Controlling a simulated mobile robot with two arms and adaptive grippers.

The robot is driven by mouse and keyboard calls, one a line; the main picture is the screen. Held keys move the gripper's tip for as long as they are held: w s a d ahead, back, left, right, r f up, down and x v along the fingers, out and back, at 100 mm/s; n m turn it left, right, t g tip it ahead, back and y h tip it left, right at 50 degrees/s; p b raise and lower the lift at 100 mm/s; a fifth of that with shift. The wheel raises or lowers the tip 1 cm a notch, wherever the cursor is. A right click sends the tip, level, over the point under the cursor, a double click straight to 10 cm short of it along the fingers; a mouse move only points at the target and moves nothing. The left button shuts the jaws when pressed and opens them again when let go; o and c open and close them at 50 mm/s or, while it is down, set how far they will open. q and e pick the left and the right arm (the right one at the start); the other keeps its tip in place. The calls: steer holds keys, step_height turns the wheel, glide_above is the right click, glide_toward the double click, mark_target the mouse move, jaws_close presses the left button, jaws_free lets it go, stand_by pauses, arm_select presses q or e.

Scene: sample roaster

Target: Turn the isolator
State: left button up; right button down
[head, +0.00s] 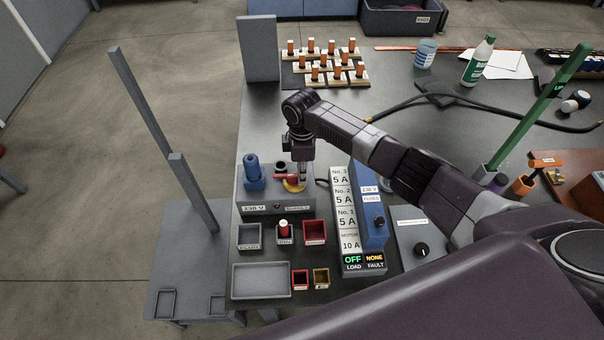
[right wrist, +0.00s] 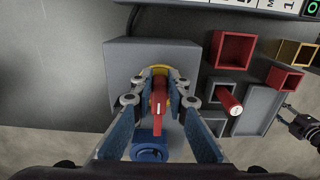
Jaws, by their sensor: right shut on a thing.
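The isolator is a red handle (head: 284,178) on a yellow disc (head: 294,186), set on top of a grey box (head: 262,200) marked 230 V. My right gripper (head: 303,173) reaches down to it from above. In the right wrist view the gripper's two blue-padded fingers (right wrist: 160,105) stand on either side of the red handle (right wrist: 158,92) and are shut on it. The gripper hides part of the handle and disc in the head view. A dark jointed part at the right edge of the right wrist view may be my left gripper (right wrist: 303,127); its fingers are not clear.
A blue fitting (head: 254,172) stands on the box left of the handle. A fuse box (head: 345,215) stands close on the right, its display reading OFF and NONE. Small bins and a grey tray (head: 261,280) lie in front. A tall grey panel (head: 259,48) stands behind.

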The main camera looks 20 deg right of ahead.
steer(key=shift+w, duration=0.1)
steer(key=c, duration=1.9)
jaws_free()
step_height(320, 180, up, 12)
steer(key=shift+r, duration=0.1)
